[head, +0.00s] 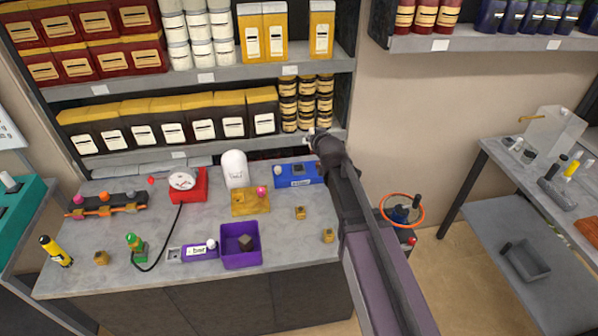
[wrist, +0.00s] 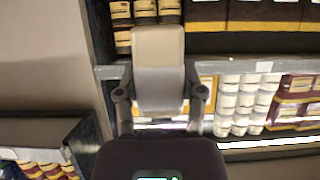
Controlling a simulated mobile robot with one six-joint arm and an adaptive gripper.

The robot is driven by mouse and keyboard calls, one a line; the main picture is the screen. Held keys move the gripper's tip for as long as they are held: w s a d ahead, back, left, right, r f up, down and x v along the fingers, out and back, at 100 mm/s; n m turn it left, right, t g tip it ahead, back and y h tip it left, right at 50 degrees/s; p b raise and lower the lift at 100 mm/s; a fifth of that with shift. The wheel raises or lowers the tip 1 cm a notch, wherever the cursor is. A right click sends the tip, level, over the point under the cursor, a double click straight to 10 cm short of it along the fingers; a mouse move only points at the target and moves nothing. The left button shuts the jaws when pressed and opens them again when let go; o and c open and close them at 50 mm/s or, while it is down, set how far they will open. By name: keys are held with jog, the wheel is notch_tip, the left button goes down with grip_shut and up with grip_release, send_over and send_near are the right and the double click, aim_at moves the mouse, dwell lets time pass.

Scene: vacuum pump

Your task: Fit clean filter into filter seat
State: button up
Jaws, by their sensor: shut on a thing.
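My gripper (wrist: 160,97) is shut on a pale block, cream above and light grey below, which I take to be the clean filter (wrist: 158,60). In the head view my gripper (head: 316,137) is at the right end of the back shelves, above the bench; the held block is mostly hidden there. A blue unit (head: 312,174) with a dark recess-like patch on top lies on the bench below it. I cannot tell for sure whether that patch is the filter seat. A dark grey block (head: 246,243) lies in the purple bin (head: 240,262).
On the bench stand a white dome (head: 235,168), a red gauge unit (head: 187,184), a green device (head: 135,245) and a yellow-black torch (head: 56,251). Stocked shelves (head: 205,80) rise close behind my gripper.

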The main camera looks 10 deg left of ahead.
jog(key=a+f+b, duration=0.2)
jog(key=f+b, duration=0.8)
jog(key=a+f+b, duration=0.2)
jog(key=f+b, duration=0.8)
jog(key=shift+s, duration=0.35)
jog(key=shift+a, duration=0.1)
jog(key=w+a, duration=0.1)
jog(key=w, duration=0.3)
jog(key=w+f, duration=0.1)
jog(key=w, duration=0.4)
jog(key=w+a+b, duration=0.1)
jog(key=w, duration=0.4)
jog(key=shift+w+a+f, duration=0.15)
jog(key=shift+w+a, duration=0.1)
jog(key=shift+a, duration=0.05)
jog(key=shift+w+a, duration=0.1)
jog(key=shift+w, duration=0.35)
jog(key=shift+w+f+b, duration=0.2)
jog(key=shift+w+b, duration=0.1)
jog(key=shift+b, duration=0.05)
jog(key=shift+s+f+b, duration=0.15)
jog(key=shift+f+b, duration=1.4)
jog(key=shift+f, duration=0.05)
jog(key=shift+f, duration=0.1)
jog(key=o, duration=1.2)
